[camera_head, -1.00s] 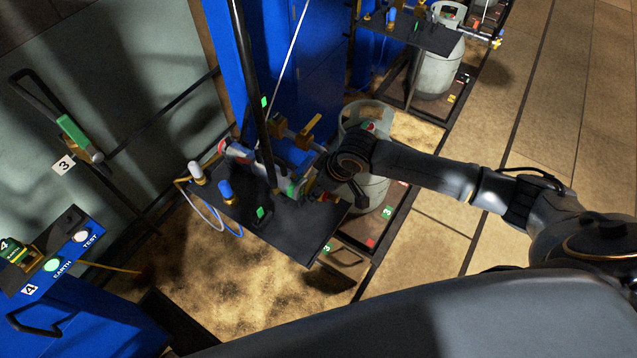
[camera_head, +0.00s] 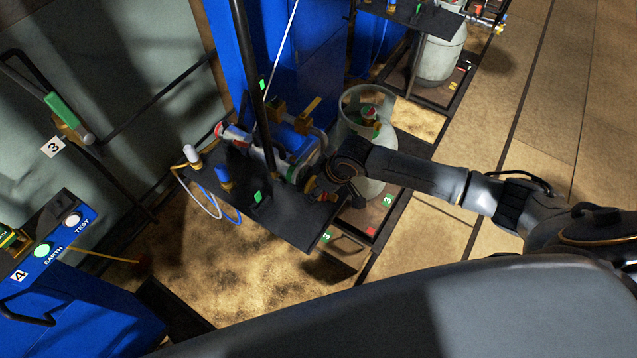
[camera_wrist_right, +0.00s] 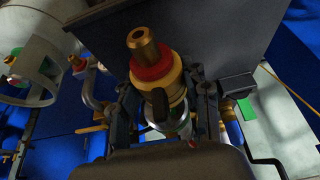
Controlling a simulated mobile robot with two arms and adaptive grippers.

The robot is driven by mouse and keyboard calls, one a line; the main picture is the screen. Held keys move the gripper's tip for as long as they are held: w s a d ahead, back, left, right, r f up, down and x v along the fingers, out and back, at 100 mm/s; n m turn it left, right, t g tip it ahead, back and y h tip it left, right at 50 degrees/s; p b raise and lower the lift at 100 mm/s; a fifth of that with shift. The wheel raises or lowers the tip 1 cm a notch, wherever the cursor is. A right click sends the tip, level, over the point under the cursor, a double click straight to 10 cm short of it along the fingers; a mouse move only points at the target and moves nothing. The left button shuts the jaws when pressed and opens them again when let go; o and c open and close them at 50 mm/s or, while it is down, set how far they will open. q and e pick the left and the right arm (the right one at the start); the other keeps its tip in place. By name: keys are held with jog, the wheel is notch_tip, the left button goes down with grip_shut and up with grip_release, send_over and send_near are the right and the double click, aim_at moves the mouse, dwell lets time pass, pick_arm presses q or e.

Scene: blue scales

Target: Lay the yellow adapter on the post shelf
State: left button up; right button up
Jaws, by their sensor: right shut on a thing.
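The dark post shelf (camera_head: 292,228) juts out from the black post in the middle of the head view. My right gripper (camera_head: 322,190) is over the right part of this shelf; its fingers are small and partly hidden by the wrist there. In the right wrist view my right gripper (camera_wrist_right: 165,103) is shut on the yellow adapter (camera_wrist_right: 168,84), which has a red ring and a brass nozzle pointing away from the palm. I cannot tell whether the adapter touches the shelf. My left gripper is not in view.
A white and a blue-capped fitting (camera_head: 223,176) with hoses stand at the shelf's left end. Pipework with brass valves (camera_head: 312,108) runs behind the post. A grey gas cylinder (camera_head: 372,185) stands behind my right wrist. The shelf's front strip is bare.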

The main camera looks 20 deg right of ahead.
jog(key=shift+f, duration=0.25)
jog(key=o, duration=1.3)
jog(key=v, duration=1.2)
